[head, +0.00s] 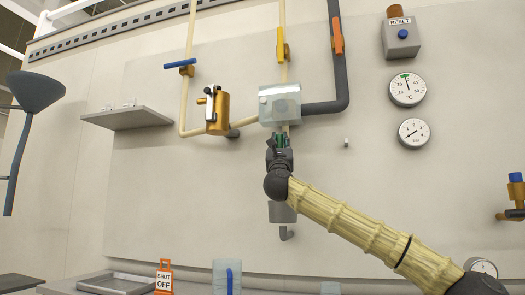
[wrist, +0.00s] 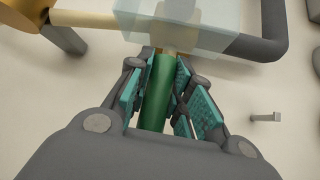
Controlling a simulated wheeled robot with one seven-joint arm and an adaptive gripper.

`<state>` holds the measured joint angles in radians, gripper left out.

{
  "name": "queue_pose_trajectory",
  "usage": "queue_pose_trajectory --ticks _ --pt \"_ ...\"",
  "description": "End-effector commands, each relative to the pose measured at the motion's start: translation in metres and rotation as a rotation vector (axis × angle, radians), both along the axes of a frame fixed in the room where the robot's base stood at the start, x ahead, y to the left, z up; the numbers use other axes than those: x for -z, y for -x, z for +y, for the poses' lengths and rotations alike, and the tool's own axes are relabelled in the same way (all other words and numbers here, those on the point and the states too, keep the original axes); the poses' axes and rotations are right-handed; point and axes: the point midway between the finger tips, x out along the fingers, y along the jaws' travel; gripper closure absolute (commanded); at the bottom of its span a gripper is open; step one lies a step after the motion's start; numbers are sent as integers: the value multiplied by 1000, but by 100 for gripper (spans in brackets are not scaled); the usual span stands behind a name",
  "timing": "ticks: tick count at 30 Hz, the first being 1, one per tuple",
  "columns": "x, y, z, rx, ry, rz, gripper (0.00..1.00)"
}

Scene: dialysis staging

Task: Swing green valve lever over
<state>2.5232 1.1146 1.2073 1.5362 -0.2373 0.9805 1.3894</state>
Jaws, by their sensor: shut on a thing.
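The green valve lever (wrist: 158,92) stands between my gripper's teal-padded fingers in the wrist view, just below the pale translucent box on the pipes. My gripper (wrist: 170,95) is shut on it. In the head view my gripper (head: 281,143) is at the wall under the pale box (head: 279,104), with the arm reaching in from the lower right. The lever is mostly hidden by the gripper in the head view. Its lower end is hidden behind my gripper in the wrist view.
Around it are a brass fitting (head: 218,114), a blue lever (head: 180,64), a yellow lever (head: 281,44), an orange lever (head: 337,35) and a dark pipe (head: 341,75). Gauges (head: 407,89) and a reset box (head: 401,38) are at right. A small peg (wrist: 265,117) sticks out right of my gripper.

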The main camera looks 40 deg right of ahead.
Motion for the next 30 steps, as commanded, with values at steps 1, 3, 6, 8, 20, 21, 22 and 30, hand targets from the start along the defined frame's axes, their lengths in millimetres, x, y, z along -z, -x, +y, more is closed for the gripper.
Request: queue_pose_trajectory --ticks 1,3,6,8,20,21,22,30 --pt "5 3 -4 5 -4 -5 100" --pt "5 6 -8 11 -9 -12 100" --pt "4 10 -11 15 -13 -18 100" --pt "3 11 -12 17 -14 -20 100" --pt "2 11 -13 17 -16 -22 71" --pt "2 11 -13 17 -16 -22 64" --pt "2 11 -13 17 -16 -22 59" --pt "1 10 -11 15 -15 -22 57"
